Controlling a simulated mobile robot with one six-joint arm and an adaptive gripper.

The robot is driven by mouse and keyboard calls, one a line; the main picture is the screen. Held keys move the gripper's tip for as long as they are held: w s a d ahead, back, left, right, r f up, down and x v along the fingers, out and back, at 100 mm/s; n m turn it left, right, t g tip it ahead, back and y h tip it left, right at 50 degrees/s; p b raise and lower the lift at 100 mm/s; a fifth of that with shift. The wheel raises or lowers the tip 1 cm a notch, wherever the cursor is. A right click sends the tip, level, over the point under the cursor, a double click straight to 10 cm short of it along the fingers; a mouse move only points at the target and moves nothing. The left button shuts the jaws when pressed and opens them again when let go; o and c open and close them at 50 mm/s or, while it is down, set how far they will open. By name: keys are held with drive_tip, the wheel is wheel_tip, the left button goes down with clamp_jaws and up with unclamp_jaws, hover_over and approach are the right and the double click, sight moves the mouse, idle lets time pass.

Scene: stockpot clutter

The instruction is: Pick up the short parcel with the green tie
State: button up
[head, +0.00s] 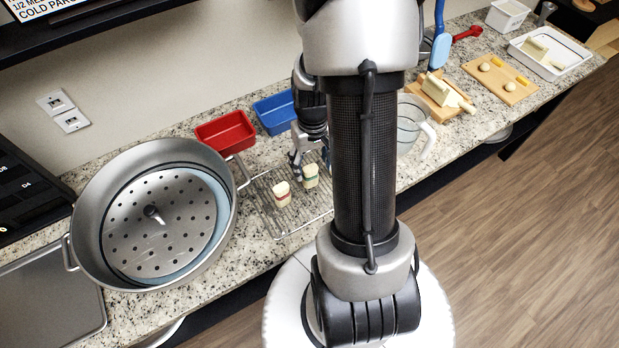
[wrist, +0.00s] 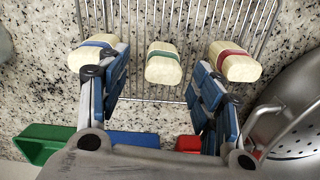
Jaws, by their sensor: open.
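Three pale parcels rest on the wire rack in the wrist view. The short parcel with the green tie (wrist: 163,70) is in the middle, between a longer one with a blue tie (wrist: 77,60) at left and one with a red tie (wrist: 240,67) at right. My gripper (wrist: 160,68) is open and empty, with its fingers either side of the green-tied parcel and near the outer two. In the head view, the green-tied parcel (head: 311,171) and red-tied parcel (head: 281,198) show beside my gripper (head: 296,166); the blue-tied one is hidden there.
The wire rack (head: 290,230) lies on the speckled counter. A large stockpot (head: 88,205) stands at its left. Red (head: 225,132) and blue (head: 274,112) trays stand behind it; a green tray (wrist: 42,145) shows in the wrist view. A clear jug (head: 409,125) is at right.

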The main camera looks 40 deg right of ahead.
sight(310, 176)
drive_tip(key=f+b, duration=0.1)
drive_tip(key=f, duration=0.2)
drive_tip(key=f+b, duration=0.1)
drive_tip(key=f, duration=0.2)
drive_tip(key=shift+w+a+f, duration=0.15)
drive_tip(key=shift+w+f, duration=0.05)
drive_tip(key=shift+r, duration=0.1)
drive_tip(key=c, duration=1.2)
